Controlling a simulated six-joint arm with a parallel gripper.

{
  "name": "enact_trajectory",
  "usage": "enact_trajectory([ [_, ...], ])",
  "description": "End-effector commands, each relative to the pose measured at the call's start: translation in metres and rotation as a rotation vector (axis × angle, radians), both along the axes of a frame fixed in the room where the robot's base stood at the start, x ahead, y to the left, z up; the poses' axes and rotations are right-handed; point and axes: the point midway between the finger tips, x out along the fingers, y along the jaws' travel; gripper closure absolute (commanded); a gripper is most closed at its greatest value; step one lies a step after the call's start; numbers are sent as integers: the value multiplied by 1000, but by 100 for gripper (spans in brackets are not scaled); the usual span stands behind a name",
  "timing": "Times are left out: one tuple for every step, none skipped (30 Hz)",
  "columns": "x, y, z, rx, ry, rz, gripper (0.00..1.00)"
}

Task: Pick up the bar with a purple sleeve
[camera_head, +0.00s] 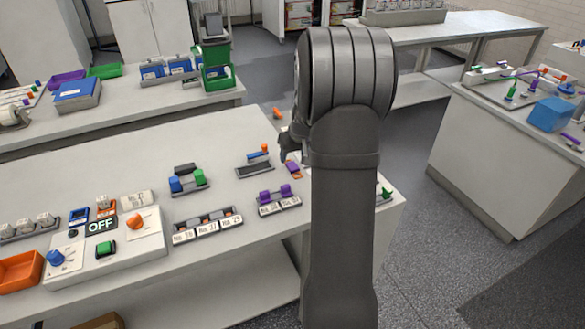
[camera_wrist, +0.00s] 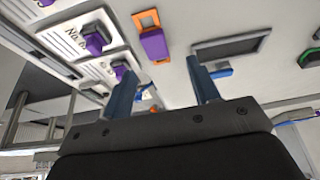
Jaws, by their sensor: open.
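The bar with a purple sleeve (camera_head: 293,170) lies on the near white table just left of my arm in the head view, its orange ends showing. In the wrist view the purple sleeve (camera_wrist: 153,43) appears above and beyond the fingertips, with an orange open end on its upper side. My gripper (camera_wrist: 165,77) is open, and its two blue-grey fingers stand apart with no object gripped between them. The bar lies beyond the fingers, not between them. In the head view my arm hides most of the gripper (camera_head: 290,147).
A grey holder with a blue and orange piece (camera_head: 258,155) stands left of the bar. Numbered holders with purple clips (camera_head: 278,196) stand in front. A control box marked OFF (camera_head: 110,245) stands further left. Bare table (camera_head: 120,165) lies toward the back left.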

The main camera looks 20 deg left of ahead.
Motion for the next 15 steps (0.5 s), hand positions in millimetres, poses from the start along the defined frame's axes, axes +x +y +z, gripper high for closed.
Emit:
enact_trajectory([
  [0,0,-2,-1,1,0,45],
  [1,0,-4,0,1,0,45],
  [1,0,-8,-1,2,-1,45],
  [2,0,-11,-1,2,-1,45],
  [2,0,-16,-1,3,-1,45],
  [4,-1,-22,-1,3,-1,45],
  [5,-1,-26,-1,3,-1,45],
  [5,-1,-31,-2,4,-1,45],
  [7,1,-37,-2,2,-1,45],
  [8,2,-41,-1,1,0,45],
  [9,3,-44,-2,2,0,45],
  [10,4,-48,-2,2,0,45],
  [11,5,-50,-1,1,0,45],
  [11,5,-50,-1,0,0,45],
  [12,6,-51,-1,-1,0,45],
])
